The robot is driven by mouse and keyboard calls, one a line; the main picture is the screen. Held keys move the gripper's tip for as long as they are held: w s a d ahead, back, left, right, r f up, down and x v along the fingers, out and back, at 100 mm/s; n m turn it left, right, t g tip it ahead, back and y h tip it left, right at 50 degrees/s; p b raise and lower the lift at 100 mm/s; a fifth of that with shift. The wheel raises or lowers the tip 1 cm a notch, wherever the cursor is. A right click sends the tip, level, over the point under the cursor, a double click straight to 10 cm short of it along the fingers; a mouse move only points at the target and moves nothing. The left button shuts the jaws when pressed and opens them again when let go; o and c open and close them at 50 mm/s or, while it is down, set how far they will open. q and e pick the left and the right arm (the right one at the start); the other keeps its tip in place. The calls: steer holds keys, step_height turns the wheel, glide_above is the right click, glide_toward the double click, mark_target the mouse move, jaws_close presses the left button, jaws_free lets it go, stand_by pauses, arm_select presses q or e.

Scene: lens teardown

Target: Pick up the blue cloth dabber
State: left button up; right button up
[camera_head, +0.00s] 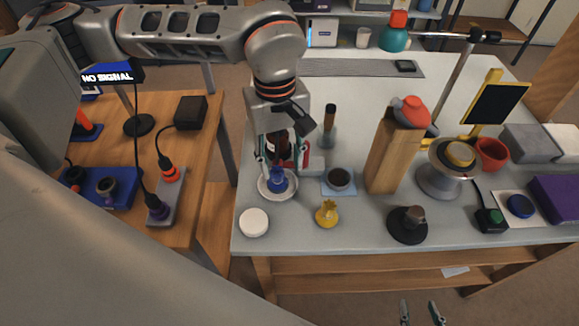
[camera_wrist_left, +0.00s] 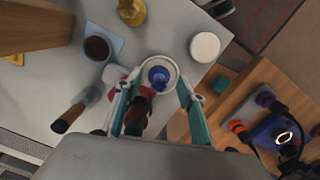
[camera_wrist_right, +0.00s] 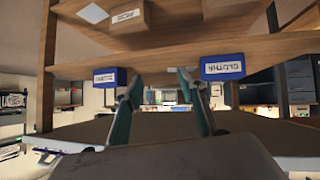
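The blue dabber (camera_head: 278,181) stands on a small white dish (camera_head: 263,191) near the table's front left edge. In the left wrist view the dabber (camera_wrist_left: 158,77) shows from above, inside the round dish (camera_wrist_left: 172,65). My left gripper (camera_head: 283,161) reaches down over the dish. Its fingers (camera_wrist_left: 158,84) are spread, with the dabber between them in the picture and a visible gap on both sides. No grip on it shows. My right gripper (camera_head: 420,312) is open and empty, low in front of the table; it also shows in the right wrist view (camera_wrist_right: 160,82).
A dark bottle with a red label (camera_wrist_left: 137,116) stands close to my left fingers. A white round lid (camera_head: 254,222), a yellow piece (camera_head: 327,213) and a dark cup (camera_head: 339,179) on a blue mat are nearby. A wooden block (camera_head: 390,155) stands further right.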

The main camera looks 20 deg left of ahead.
mark_target(277, 171)
arm_select(q)
steer(key=shift+w+a+r, duration=0.25)
steer(key=shift+w+a, duration=0.3)
steer(key=shift+a, duration=0.1)
steer(key=shift+w+a+y, duration=0.15)
steer(key=shift+a+y, duration=0.1)
steer(key=shift+y, duration=0.05)
step_height(277, 171, down, 3)
steer(key=shift+r, duration=0.2)
step_height(277, 171, down, 4)
steer(key=shift+f+b, duration=0.2)
steer(key=shift+b, duration=0.1)
steer(key=shift+f, duration=0.25)
steer(key=c, duration=1)
arm_select(e)
steer(key=shift+w+f, duration=0.15)
steer(key=shift+f, duration=0.2)
